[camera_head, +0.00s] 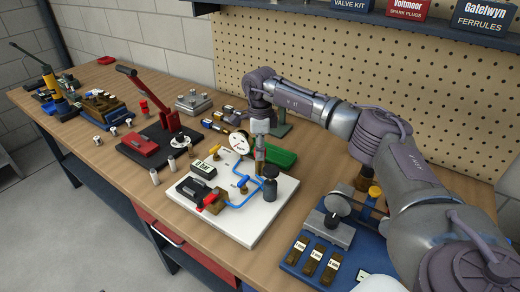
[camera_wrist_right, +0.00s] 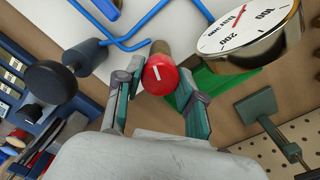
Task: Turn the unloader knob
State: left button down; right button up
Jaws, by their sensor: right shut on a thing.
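The unloader knob is a round red knob with a short white mark; it shows in the right wrist view (camera_wrist_right: 160,75), on top of a brass-coloured body. My right gripper (camera_wrist_right: 161,80) has a finger on each side of the knob and is shut on it. In the head view the right gripper (camera_head: 260,152) comes down over the white board (camera_head: 240,232) beside the dial gauge (camera_head: 239,144), and mostly hides the knob. The white mark lies nearly level in the wrist view. My left gripper is not in view.
Blue tubing (camera_head: 243,203) and a black knob (camera_head: 270,172) are close to the right gripper. A green tray (camera_head: 284,159) lies behind the board. A blue tray with a grey-topped part (camera_head: 336,205) is to the right. A pegboard (camera_head: 300,60) closes the back.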

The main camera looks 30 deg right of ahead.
jog(key=n, duration=0.7)
jog(key=shift+w+r+b, duration=0.1)
jog(key=shift+r+b, duration=0.05)
jog(key=shift+b, duration=0.15)
dwell(0.4)
jog(key=o, duration=0.9)
jog(key=shift+c, duration=0.2)
notch_tip(320, 180, up, 12)
